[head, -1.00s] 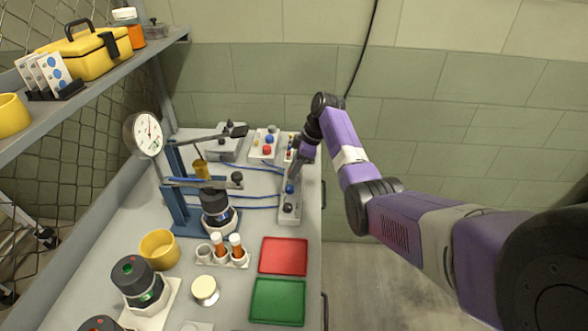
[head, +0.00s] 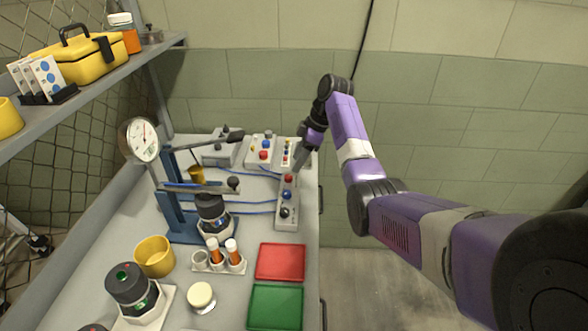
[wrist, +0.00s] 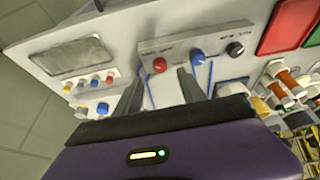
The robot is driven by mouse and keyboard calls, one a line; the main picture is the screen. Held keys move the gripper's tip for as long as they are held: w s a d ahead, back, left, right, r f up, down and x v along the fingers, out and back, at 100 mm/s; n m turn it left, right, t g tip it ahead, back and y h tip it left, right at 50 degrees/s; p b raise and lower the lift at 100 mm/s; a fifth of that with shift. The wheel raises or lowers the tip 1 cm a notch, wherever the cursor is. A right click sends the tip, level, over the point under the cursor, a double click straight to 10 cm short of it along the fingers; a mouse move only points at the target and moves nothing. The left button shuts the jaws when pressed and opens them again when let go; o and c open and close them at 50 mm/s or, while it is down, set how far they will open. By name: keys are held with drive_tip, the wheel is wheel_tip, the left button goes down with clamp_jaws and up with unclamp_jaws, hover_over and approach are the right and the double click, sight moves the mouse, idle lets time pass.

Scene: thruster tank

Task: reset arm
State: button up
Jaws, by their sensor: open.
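My arm reaches over the far right of the bench. My gripper (head: 299,165) is just above and behind a small grey control box (head: 287,221). In the wrist view my gripper (wrist: 163,86) has its two fingers apart with nothing between them. The fingers point toward the box's red knob (wrist: 160,65) and blue knob (wrist: 198,57). A black knob (wrist: 235,48) sits at the box's other end. I cannot tell from these views how far the fingertips are from the box.
Button panels (head: 263,153) stand behind the box. A blue press stand with a dial gauge (head: 142,139) is to the left. A red tray (head: 281,262), a green tray (head: 275,307), a vial rack (head: 219,262) and a yellow cup (head: 154,256) are nearer. Open floor lies right of the bench.

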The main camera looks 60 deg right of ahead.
drive_tip(key=shift+s+r, duration=0.25)
drive_tip(key=shift+r, duration=0.3)
drive_tip(key=shift+d, duration=0.1)
